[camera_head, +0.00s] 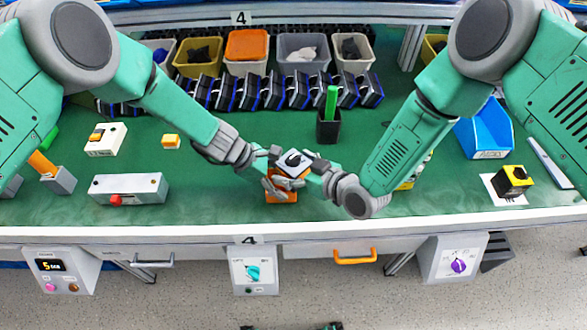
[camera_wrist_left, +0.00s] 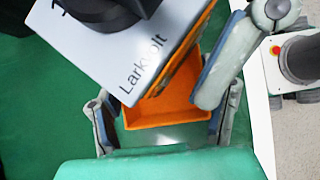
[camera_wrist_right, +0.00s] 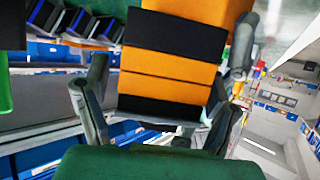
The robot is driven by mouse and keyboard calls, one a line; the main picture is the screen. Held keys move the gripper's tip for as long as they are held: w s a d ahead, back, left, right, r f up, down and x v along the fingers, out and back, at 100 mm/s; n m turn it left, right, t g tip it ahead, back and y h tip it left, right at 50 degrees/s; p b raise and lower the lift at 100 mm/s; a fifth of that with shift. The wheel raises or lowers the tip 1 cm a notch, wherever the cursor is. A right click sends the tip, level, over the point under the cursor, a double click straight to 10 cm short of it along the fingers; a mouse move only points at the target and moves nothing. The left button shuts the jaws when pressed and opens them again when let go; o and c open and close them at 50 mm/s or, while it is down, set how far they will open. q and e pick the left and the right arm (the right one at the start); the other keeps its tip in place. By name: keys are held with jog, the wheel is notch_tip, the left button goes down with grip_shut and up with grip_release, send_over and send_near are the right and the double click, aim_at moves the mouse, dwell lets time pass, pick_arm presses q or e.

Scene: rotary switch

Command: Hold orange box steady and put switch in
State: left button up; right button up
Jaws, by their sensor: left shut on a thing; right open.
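The orange box (camera_head: 281,196) is near the front middle of the table. My left gripper (camera_head: 271,170) is shut on it; in the left wrist view its fingers (camera_wrist_left: 165,125) flank the box's open orange interior (camera_wrist_left: 168,110). The switch (camera_head: 293,163) has a grey face with a black knob. It sits tilted over the box opening and hides part of it in the left wrist view (camera_wrist_left: 130,55). My right gripper (camera_head: 312,170) is open at the switch. In the right wrist view its fingers (camera_wrist_right: 160,105) are apart on either side of an orange-and-black striped body (camera_wrist_right: 172,65).
A black holder with a green stick (camera_head: 329,125) stands behind the grippers. Bins (camera_head: 247,65) and a row of dark blue-edged parts line the back. A grey box with a red button (camera_head: 128,189) is at left. A blue bin (camera_head: 485,130) and yellow-black switch (camera_head: 512,181) are at right.

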aim_at(296, 159)
jog(key=c, duration=1.6)
jog(key=shift+o, duration=0.2)
jog(key=shift+w+r, duration=0.1)
jog(key=shift+r, duration=0.45)
notch_tip(296, 159, up, 2)
jog(key=shift+r, duration=0.2)
jog(key=s+d, duration=1.2)
jog(key=s, duration=0.1)
jog(key=shift+d, duration=0.35)
